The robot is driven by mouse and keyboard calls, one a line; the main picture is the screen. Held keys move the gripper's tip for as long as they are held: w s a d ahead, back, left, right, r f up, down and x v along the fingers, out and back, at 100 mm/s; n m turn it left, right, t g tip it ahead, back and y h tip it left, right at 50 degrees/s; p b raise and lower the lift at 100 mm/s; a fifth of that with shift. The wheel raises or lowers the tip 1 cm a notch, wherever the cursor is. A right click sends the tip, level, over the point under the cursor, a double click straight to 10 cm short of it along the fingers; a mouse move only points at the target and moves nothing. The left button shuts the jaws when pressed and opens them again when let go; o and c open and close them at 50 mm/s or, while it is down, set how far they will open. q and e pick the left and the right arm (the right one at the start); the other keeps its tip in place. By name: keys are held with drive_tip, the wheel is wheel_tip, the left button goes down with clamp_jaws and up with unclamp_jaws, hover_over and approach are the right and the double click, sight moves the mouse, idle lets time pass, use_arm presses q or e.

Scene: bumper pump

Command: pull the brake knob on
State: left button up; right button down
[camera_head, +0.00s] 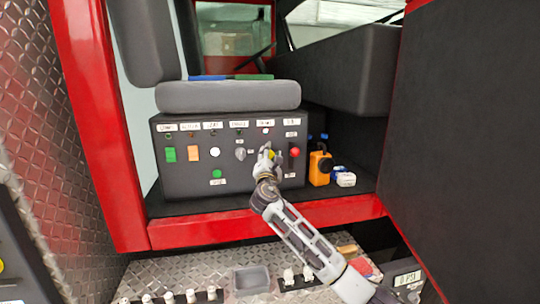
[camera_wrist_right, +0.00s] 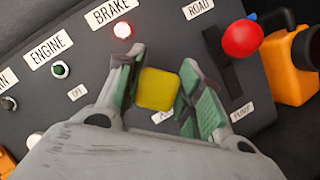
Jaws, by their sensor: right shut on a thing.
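The yellow brake knob (camera_wrist_right: 157,90) is on the dark control panel (camera_head: 220,188), below the BRAKE label and a lit red lamp (camera_wrist_right: 122,30). My right gripper (camera_wrist_right: 160,92) has its fingers on both sides of the knob and is shut on it. In the head view the right gripper (camera_head: 269,157) reaches up to the right part of the panel, and the knob (camera_head: 272,154) is partly hidden between the fingers. How far the knob stands out from the panel is hard to tell. My left gripper is not in view.
A red-topped lever (camera_head: 294,152) in a ROAD/PUMP slot sits just right of the knob. Left are an engine switch (camera_head: 240,154) and several coloured buttons. An orange device (camera_head: 320,172) stands right of the panel. The seat cushion (camera_head: 228,96) overhangs above.

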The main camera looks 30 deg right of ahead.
drive_tip(key=c, duration=0.9)
unclamp_jaws()
drive_tip(key=v, duration=1.2)
drive_tip(key=shift+d, duration=0.1)
